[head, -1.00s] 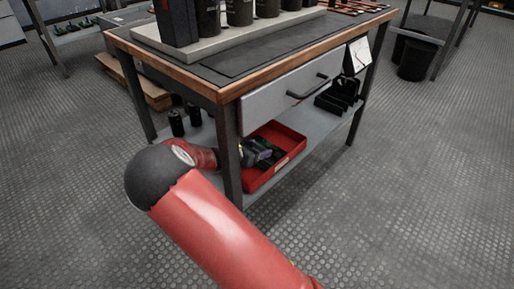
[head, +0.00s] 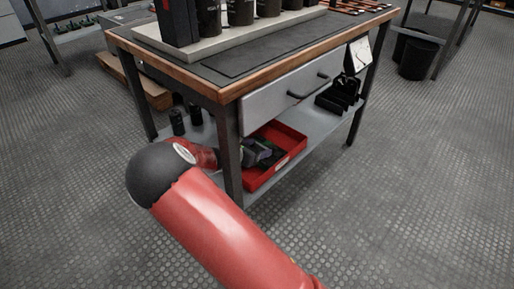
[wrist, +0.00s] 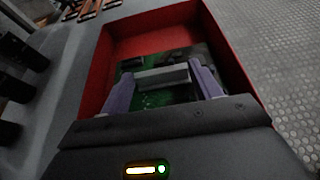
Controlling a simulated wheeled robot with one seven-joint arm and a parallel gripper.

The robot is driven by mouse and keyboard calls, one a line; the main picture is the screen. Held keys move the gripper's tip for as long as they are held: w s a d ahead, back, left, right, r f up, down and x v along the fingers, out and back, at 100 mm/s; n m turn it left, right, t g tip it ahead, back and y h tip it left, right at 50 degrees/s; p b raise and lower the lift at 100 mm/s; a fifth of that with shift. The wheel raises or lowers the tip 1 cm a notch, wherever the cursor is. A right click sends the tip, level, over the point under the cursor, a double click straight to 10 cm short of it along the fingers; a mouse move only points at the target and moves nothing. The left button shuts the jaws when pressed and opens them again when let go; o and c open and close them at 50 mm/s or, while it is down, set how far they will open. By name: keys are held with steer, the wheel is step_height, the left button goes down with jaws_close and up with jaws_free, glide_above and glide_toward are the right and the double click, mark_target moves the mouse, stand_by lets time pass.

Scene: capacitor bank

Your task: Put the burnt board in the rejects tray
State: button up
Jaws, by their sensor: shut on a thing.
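The red rejects tray (head: 287,162) sits on the lower shelf of the workbench, under the drawer. My gripper (head: 258,153) reaches in at the tray's left part and is partly hidden by the table leg. In the wrist view, its two purple fingers (wrist: 162,80) are shut on a grey block on a green circuit board (wrist: 160,98). The board is inside the outline of the red tray (wrist: 150,45). I cannot tell whether it touches the tray floor. Burn marks are not clear.
The table leg (head: 229,150) stands close to my arm. Black bins (head: 340,95) stand right of the tray on the shelf (head: 318,130). Dark cylinders (head: 177,121) stand at the shelf's left. Capacitors (head: 240,12) stand on the benchtop.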

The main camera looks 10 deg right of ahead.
steer(key=shift+f, duration=0.55)
stand_by(0.7)
steer(key=o, duration=1.1)
steer(key=shift+o, duration=0.2)
